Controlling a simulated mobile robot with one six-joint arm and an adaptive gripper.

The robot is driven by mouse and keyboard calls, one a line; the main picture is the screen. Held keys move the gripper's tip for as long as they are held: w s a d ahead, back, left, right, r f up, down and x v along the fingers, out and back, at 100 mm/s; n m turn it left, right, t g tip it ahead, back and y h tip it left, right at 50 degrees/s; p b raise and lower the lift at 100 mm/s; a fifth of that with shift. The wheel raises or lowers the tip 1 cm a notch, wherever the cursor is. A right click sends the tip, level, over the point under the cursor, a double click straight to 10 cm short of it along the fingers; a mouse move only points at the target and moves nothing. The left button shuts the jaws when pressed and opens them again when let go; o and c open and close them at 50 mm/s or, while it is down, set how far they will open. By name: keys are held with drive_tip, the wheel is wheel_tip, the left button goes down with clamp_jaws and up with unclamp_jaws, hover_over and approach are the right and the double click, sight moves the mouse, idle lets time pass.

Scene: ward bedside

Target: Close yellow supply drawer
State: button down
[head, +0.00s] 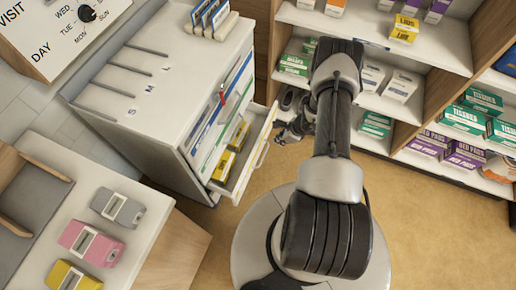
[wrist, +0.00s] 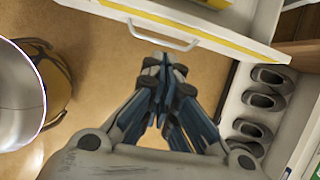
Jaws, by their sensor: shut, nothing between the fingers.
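The yellow supply drawer (head: 262,153) stands pulled out of the white cabinet (head: 172,105) in the head view, with yellow boxes (head: 223,166) inside. In the wrist view its white front with a yellow stripe (wrist: 226,42) and a pale bar handle (wrist: 165,38) crosses the top. My gripper (wrist: 163,62) is shut and empty, its fingertips close to the handle in the picture; I cannot tell whether they touch. In the head view my gripper (head: 282,136) is just right of the drawer front, partly hidden by my arm.
Shelves with tissue boxes (head: 482,100) and other cartons stand at the right. A counter with pink, grey and yellow devices (head: 92,243) is at the lower left. Tan floor (head: 430,225) is clear at the lower right.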

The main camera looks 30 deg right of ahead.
drive_tip(key=a+b+x, duration=0.2)
drive_tip(key=b+x, duration=0.3)
drive_tip(key=x, duration=0.8)
drive_tip(key=shift+w+m+b, duration=0.25)
drive_tip(key=shift+m+b, duration=0.1)
drive_tip(key=shift+m, duration=0.05)
drive_tip(key=shift+a, duration=0.15)
